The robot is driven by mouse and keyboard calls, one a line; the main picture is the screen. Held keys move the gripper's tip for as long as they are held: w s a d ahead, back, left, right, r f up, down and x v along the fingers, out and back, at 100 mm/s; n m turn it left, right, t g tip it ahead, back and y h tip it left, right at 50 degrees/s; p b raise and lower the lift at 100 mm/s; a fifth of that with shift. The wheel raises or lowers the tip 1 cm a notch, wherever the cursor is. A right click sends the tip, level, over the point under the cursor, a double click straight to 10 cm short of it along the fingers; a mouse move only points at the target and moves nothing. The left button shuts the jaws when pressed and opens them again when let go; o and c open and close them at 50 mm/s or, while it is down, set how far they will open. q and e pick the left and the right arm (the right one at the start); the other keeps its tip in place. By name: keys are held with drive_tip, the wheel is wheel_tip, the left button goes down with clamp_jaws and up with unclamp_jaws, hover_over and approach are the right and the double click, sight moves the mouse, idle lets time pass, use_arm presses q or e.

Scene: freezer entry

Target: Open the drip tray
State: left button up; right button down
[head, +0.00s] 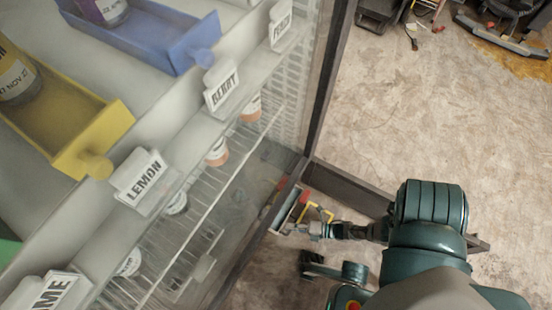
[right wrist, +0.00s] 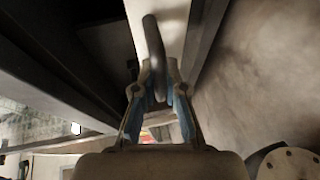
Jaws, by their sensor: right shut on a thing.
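My right gripper (head: 308,226) reaches to the freezer's lower front corner in the head view. In the right wrist view my right gripper (right wrist: 158,78) has its two blue-sided fingers closed around a grey, curved handle (right wrist: 152,38). The handle stands on a pale, narrow panel (right wrist: 172,22), which seems to be the drip tray's front. In the head view the tray front is small and partly hidden by the gripper, so I cannot tell how far it is out. My left gripper is not in view.
The glass-fronted freezer fills the left, with a yellow bin (head: 75,130), a blue bin (head: 150,38) and wire shelves (head: 225,180) inside. A dark frame edge (head: 345,185) runs right along the floor near my arm. Bare concrete floor (head: 430,120) lies to the right.

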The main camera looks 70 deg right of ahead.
drive_tip(key=s, duration=0.2)
drive_tip(key=s+a, duration=0.1)
drive_tip(key=s, duration=0.2)
drive_tip(key=shift+s+a+f, duration=0.15)
drive_tip(key=shift+s+a, duration=0.05)
drive_tip(key=c, duration=1.2)
unclamp_jaws()
drive_tip(key=shift+d, duration=0.1)
drive_tip(key=shift+w, duration=0.1)
drive_tip(key=v, duration=1.2)
drive_tip(key=shift+f, duration=0.1)
